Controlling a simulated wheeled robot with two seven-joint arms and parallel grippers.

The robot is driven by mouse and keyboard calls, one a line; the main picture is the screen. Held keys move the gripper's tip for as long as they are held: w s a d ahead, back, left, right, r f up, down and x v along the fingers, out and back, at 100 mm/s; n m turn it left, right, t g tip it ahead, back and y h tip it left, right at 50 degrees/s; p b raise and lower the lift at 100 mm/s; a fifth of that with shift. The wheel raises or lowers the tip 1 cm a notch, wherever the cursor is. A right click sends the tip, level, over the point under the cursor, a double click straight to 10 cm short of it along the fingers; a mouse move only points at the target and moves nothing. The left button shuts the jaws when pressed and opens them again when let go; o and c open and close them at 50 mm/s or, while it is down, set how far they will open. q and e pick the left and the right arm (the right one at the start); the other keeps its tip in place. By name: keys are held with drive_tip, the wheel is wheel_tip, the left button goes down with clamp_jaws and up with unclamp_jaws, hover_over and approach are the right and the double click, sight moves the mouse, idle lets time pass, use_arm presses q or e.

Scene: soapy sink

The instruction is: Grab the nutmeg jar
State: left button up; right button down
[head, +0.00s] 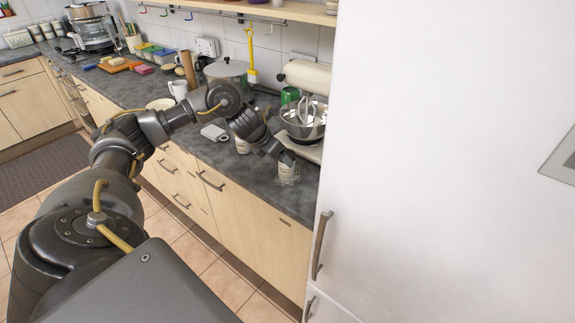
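My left arm reaches in from the left over the dark counter. Its gripper (286,159) is at the top of a small pale jar (288,173) near the counter's front edge. The fingers overlap the jar's upper part, and I cannot tell whether they are open or shut on it. A second small jar (242,146) stands further left, partly behind my arm. The labels are too small to read, so I cannot tell which jar is nutmeg. My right gripper is not in view.
A stand mixer (306,77) with a metal bowl (300,122) stands just behind the pale jar. A tall white fridge (440,150) closes off the right. A white scale (214,132), a mug (178,89) and a lidded pot (227,72) stand along the counter.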

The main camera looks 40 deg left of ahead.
use_arm(q)
drive_tip(key=shift+x, duration=1.05)
drive_tip(key=shift+w+f+p, duration=0.25)
drive_tip(key=shift+p, duration=0.2)
drive_tip(key=p+x, duration=0.1)
drive_tip(key=x, duration=0.2)
drive_tip(key=shift+w+a+f, duration=0.1)
drive_tip(key=shift+w+f, duration=0.1)
drive_tip(key=shift+f, duration=0.15)
drive_tip(key=shift+w+f, duration=0.2)
drive_tip(key=shift+f, duration=0.1)
drive_tip(key=shift+s, duration=0.1)
drive_tip(key=shift+c, duration=0.3)
drive_tip(key=c, duration=0.9)
drive_tip(key=shift+c, duration=0.8)
drive_tip(key=shift+r, duration=0.15)
